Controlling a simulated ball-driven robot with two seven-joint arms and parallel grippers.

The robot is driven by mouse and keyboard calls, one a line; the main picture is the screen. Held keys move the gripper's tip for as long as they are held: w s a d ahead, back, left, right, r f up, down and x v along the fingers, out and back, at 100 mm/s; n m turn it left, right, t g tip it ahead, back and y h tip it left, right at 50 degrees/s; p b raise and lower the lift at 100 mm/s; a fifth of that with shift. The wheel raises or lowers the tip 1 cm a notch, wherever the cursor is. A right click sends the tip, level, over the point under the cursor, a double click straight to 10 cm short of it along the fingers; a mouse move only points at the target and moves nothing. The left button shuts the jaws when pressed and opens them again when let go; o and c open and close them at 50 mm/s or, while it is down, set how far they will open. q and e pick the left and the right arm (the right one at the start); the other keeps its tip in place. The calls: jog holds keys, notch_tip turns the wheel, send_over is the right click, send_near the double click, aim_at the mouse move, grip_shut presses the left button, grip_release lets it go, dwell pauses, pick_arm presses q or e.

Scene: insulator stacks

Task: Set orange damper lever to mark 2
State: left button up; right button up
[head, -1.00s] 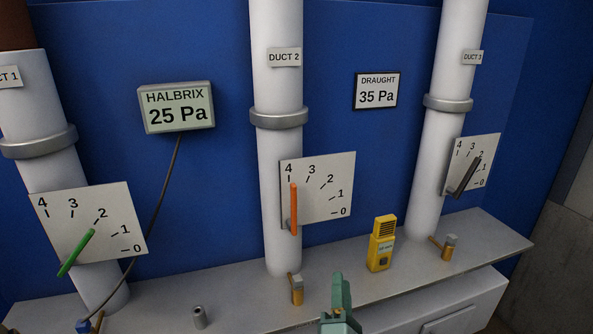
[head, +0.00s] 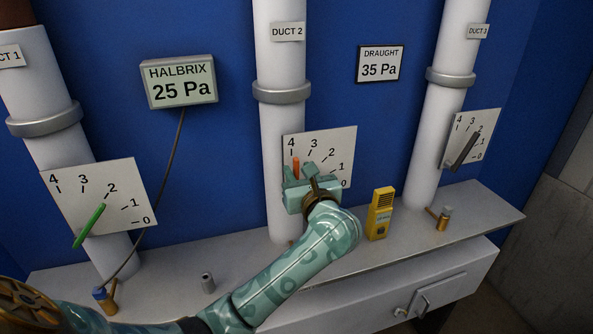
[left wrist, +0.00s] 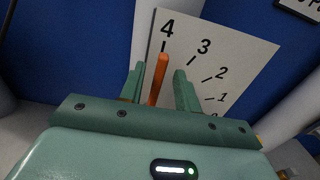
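The orange damper lever (head: 296,164) is on the white dial plate (head: 340,145) of duct 2 and points at mark 4. My left gripper (head: 301,173) is in front of this plate and hides the lever's lower part in the head view. In the left wrist view the orange lever (left wrist: 159,74) stands between the two fingers of my left gripper (left wrist: 160,84). The fingers are open, with a gap visible on each side of the lever. Marks 4, 3, 2 and 1 show on the plate (left wrist: 222,47). My right gripper is not in view.
A green lever (head: 88,226) on the left dial points near 2, and a dark lever (head: 464,151) is on the right dial. A cable hangs from the Halbrix display (head: 179,82).

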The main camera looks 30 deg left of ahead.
pick_arm(q)
jog(key=shift+x, duration=1.3)
grip_shut()
